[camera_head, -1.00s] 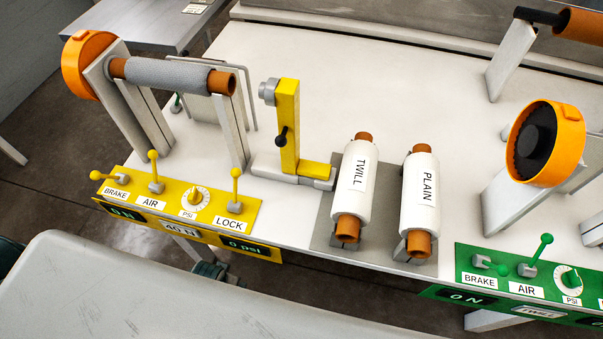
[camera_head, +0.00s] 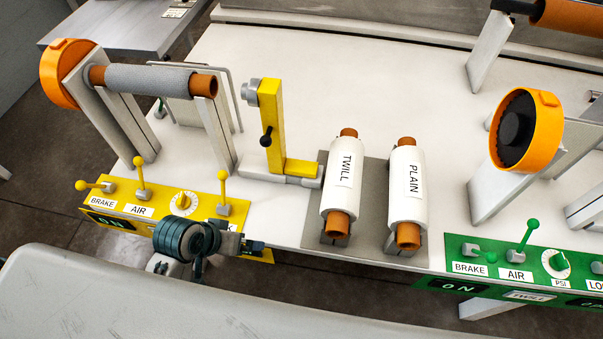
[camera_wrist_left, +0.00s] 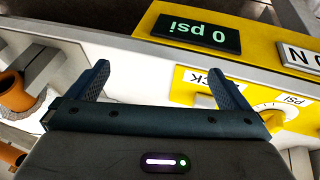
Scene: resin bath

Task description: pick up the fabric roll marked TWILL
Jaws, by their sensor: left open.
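The fabric roll marked TWILL (camera_head: 338,186) is white with a brown core sticking out at both ends. It lies on a grey stand left of the similar PLAIN roll (camera_head: 406,187). My left gripper (camera_head: 256,246) is over the front edge of the table by the yellow panel, left of and nearer than the TWILL roll, apart from it. In the left wrist view its two fingers (camera_wrist_left: 162,86) are spread with nothing held. Brown tube ends (camera_wrist_left: 15,93) show at that view's left edge, with no label visible. My right gripper is not in view.
A yellow post (camera_head: 271,130) stands just left of the TWILL roll. A grey roll (camera_head: 155,78) hangs on a holder at the left. Levers rise from the yellow panel (camera_head: 122,196) and green panel (camera_head: 500,256). The table (camera_head: 340,80) behind the rolls is clear.

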